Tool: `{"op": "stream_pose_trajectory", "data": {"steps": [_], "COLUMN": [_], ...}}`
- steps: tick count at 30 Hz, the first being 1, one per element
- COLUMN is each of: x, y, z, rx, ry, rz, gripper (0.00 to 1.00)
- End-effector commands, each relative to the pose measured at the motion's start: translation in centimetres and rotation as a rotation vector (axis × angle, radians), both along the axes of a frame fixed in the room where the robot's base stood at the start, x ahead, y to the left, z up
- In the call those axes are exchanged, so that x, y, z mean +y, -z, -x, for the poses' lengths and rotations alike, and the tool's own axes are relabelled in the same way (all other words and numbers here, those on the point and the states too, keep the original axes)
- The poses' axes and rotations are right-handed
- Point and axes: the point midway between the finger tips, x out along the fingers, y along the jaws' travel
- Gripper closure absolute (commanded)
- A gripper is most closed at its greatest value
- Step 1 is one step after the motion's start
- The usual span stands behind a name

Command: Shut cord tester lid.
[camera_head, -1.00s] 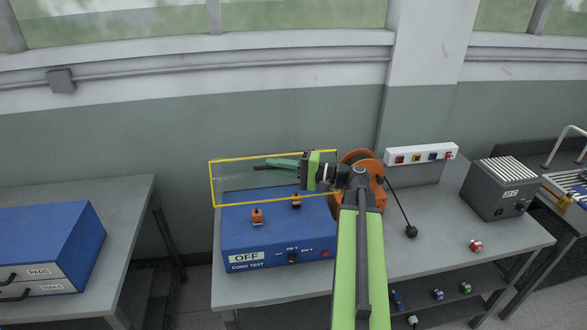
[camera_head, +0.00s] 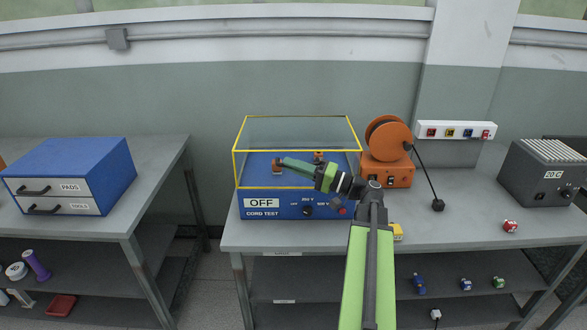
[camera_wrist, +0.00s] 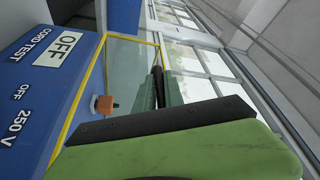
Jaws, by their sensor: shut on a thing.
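The cord tester is a blue box (camera_head: 272,208) on the middle bench, its front label reading OFF. Its clear, yellow-edged lid (camera_head: 297,131) covers the top, with its lower front edge along the tester's front edge; I see no clear gap. Orange terminals (camera_head: 319,156) show through it. My green gripper (camera_head: 282,163) lies across the lid's front from the right. In the wrist view my gripper (camera_wrist: 159,90) is shut on a thin dark bar (camera_wrist: 157,74) at the lid's front; whether the bar belongs to the lid is unclear.
An orange cord reel (camera_head: 388,140) stands close right of the tester, its plug (camera_head: 437,205) on the bench. A white socket strip (camera_head: 456,131) and a grey heater-like box (camera_head: 548,172) are farther right. A blue drawer unit (camera_head: 70,172) stands on the left bench.

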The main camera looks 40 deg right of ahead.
Motion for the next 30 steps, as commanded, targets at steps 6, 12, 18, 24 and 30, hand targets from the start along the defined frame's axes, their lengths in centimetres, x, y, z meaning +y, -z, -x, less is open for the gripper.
{"op": "stream_pose_trajectory", "data": {"steps": [6,12,18,24,30], "x": [-1.2,-1.8,-2.1,-2.1,-2.0], "y": [1.4,1.5,1.6,1.6,1.5], "z": [1.0,1.4,1.4,1.4,1.4], "rx": [0.002,0.003,0.005,0.004,0.003], "ry": [0.018,0.029,0.035,0.035,0.033], "rz": [-0.003,-0.002,-0.002,-0.002,-0.001], "gripper": [1.0,1.0,1.0,0.78,0.78]}}
